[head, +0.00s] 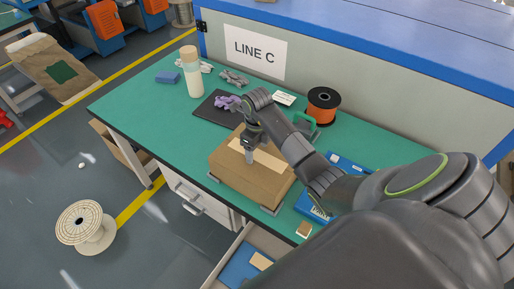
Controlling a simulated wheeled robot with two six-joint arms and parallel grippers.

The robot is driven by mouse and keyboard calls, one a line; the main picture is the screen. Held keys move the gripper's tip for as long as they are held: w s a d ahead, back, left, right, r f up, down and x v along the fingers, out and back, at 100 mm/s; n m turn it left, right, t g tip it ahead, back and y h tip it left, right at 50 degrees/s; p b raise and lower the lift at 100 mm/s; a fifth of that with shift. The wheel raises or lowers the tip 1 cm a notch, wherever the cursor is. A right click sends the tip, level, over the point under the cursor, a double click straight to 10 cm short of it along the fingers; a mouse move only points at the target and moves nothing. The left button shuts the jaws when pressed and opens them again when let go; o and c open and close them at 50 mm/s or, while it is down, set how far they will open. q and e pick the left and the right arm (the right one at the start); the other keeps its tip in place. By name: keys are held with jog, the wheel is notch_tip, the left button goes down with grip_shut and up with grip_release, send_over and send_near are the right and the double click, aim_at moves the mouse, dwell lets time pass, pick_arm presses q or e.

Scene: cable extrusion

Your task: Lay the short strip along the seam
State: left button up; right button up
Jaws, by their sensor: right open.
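A brown cardboard box (238,172) stands on the green table near its front edge. A pale tan strip (270,164) lies across the box's top; I cannot tell whether it is the short strip or tape along the seam. My right gripper (249,159) points down over the top of the box, at the pale strip. It is open, and its fingers partly cover the strip. Whether the fingertips touch the box is too small to tell. My left gripper is out of view.
The green table (139,101) carries a bottle (194,80), a black mat (208,107) with a purple cloth-like item (228,102), an orange spool (322,105) and blue items (345,162). An open drawer (228,262) juts out below. The table's left part is mostly clear.

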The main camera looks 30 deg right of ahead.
jog(key=shift+r, duration=0.3)
notch_tip(320, 180, up, 5)
jog(key=shift+w, duration=0.1)
notch_tip(320, 180, up, 12)
jog(key=p, duration=1.1)
jog(key=shift+p, duration=0.4)
jog(key=shift+f, duration=0.1)
